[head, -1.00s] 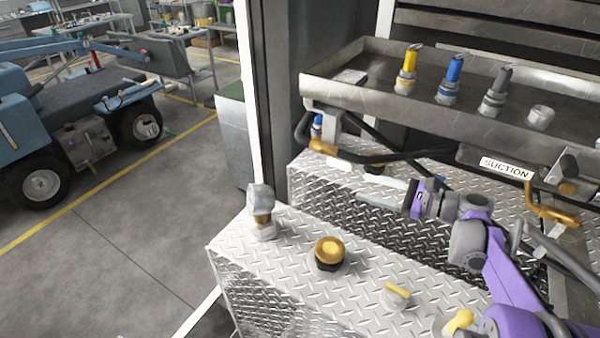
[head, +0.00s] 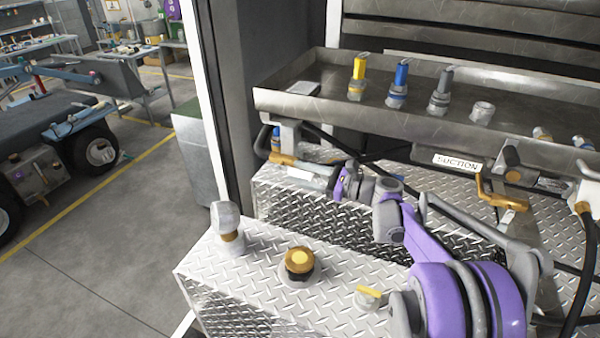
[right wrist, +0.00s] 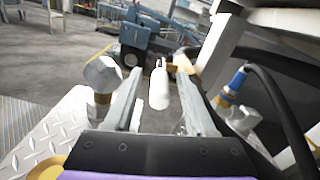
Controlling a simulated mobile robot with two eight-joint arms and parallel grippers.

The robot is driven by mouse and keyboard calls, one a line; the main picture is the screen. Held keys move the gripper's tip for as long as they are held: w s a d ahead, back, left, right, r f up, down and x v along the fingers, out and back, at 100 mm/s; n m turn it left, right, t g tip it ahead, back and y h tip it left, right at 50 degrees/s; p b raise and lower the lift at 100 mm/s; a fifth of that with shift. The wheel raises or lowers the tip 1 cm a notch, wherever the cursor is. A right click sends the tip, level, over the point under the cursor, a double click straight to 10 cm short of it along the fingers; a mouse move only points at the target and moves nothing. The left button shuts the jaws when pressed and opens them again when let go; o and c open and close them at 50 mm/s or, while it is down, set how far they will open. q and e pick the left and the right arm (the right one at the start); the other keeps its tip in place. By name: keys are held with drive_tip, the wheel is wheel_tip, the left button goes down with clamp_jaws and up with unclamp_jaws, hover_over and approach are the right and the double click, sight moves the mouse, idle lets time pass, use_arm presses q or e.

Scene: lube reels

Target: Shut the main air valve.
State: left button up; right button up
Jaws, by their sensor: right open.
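A brass lever handle (head: 286,159) with a white tag (head: 299,174) hangs under the left end of the metal tray; it is the valve nearest my gripper, and its tag is unreadable. My right gripper (head: 312,175) is open, its fingers pointing left at the lever and tag. In the right wrist view the white tag (right wrist: 159,88) shows between the open fingers (right wrist: 160,95), and part of the brass lever (right wrist: 184,66) shows beyond, by the right finger. I cannot tell whether the fingers touch it. My left gripper is not in view.
A second brass handle (head: 496,190) stands under a SUCTION label (head: 457,162) at the right. The tray (head: 300,104) holds yellow, blue and grey fittings. A blue fitting with a black hose (right wrist: 236,82) is right of my fingers. A capped brass fitting (head: 299,262) stands on the diamond-plate box.

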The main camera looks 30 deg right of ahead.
clamp_jaws()
idle(0.3)
idle(1.2)
